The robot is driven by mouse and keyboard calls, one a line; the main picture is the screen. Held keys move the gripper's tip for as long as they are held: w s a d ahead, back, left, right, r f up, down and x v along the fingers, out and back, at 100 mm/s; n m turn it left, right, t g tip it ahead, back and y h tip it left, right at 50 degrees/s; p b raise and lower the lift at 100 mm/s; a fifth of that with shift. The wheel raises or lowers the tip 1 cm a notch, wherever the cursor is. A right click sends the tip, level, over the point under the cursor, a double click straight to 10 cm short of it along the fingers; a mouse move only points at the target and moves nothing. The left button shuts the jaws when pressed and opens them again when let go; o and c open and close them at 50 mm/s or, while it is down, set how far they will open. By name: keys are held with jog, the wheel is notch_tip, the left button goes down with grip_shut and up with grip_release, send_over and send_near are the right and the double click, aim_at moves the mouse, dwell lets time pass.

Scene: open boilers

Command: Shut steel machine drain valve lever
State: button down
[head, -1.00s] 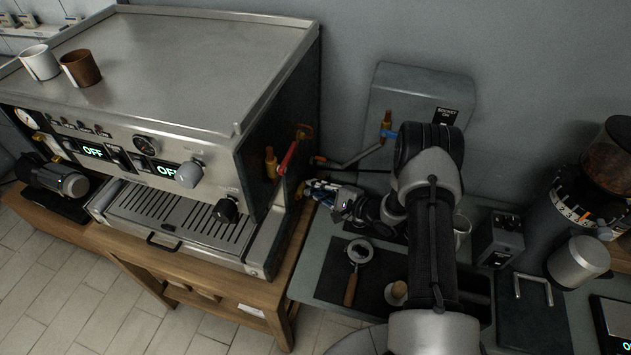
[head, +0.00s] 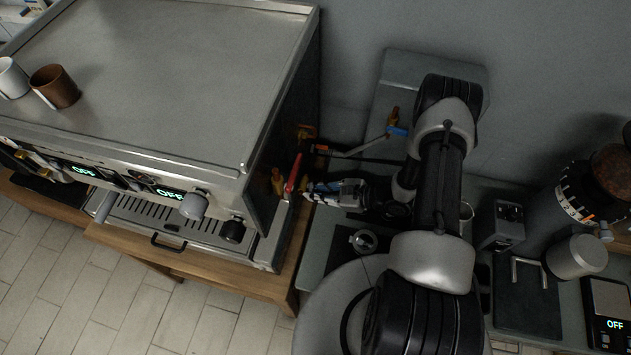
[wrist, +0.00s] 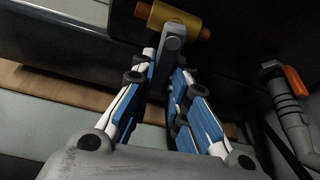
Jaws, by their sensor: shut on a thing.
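The steel machine (head: 180,70) fills the left of the head view. In the wrist view a grey lever (wrist: 173,40) joins a brass valve body (wrist: 182,20) on the machine's dark side. My gripper (wrist: 167,70) has its blue-and-white fingers on both sides of this lever and is shut on it. In the head view my gripper (head: 312,188) is low beside the machine's right side, and the grasped lever cannot be made out there. A red lever (head: 292,175) with a brass fitting (head: 277,181) sits just left of my gripper and is apart from the held lever.
A wall box (head: 395,75) behind has a pipe with a blue-handled valve (head: 396,131). In the wrist view a pipe with an orange handle (wrist: 295,80) stands at right. Two cups, one brown (head: 55,86), stand on the machine. A grinder (head: 590,195) and scale (head: 608,305) are at right.

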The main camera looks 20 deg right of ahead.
jog(key=shift+s+a+m+g+p, duration=0.2)
jog(key=shift+s+m+g+p, duration=0.25)
jog(key=shift+p, duration=0.55)
jog(key=shift+f, duration=0.1)
jog(key=c, duration=1.6)
grip_release()
jog(key=shift+o, duration=0.2)
jog(key=shift+w, duration=0.1)
jog(key=shift+b, duration=0.3)
